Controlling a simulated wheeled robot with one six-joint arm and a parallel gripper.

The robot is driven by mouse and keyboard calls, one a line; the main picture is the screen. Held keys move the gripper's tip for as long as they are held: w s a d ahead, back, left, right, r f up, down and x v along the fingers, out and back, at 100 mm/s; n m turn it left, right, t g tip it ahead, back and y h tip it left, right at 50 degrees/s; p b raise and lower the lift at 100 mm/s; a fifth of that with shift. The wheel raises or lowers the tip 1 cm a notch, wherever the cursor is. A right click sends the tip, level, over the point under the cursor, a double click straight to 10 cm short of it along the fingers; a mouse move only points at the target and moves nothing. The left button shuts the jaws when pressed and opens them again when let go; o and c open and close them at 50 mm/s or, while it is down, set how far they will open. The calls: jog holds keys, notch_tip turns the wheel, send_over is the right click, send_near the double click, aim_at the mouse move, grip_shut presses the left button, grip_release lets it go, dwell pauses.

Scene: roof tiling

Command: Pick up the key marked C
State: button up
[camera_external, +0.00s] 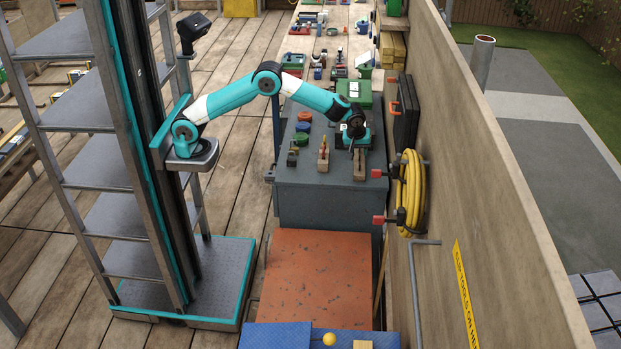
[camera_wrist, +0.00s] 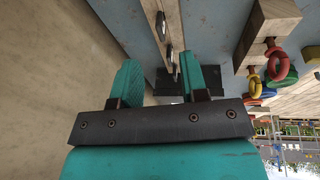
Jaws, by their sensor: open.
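My gripper (camera_external: 356,132) is over the near right part of the grey bench (camera_external: 325,205), close above a wooden block (camera_external: 359,166). In the wrist view my gripper (camera_wrist: 158,78) has its two teal fingers apart. A wooden piece (camera_wrist: 163,25) with dark metal fittings runs toward the gap between them, nearer the right finger. Nothing is seen held. Another wooden block (camera_external: 323,163) with a small upright orange-yellow item stands to the left; in the wrist view, wooden blocks with red and yellow rings (camera_wrist: 275,68) show at the right. No letter C is legible on any key.
A wooden wall (camera_external: 480,160) stands close on the right, with a yellow hose coil (camera_external: 412,192) and a black case (camera_external: 403,112). Coloured round items (camera_external: 302,127) lie at the bench's left. A green box (camera_external: 354,92) sits behind my gripper.

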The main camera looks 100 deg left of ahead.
aim_at(358, 164)
jog(key=shift+p+x, duration=0.9)
jog(key=shift+x, duration=2.6)
jog(key=shift+s+d, duration=0.2)
grip_shut()
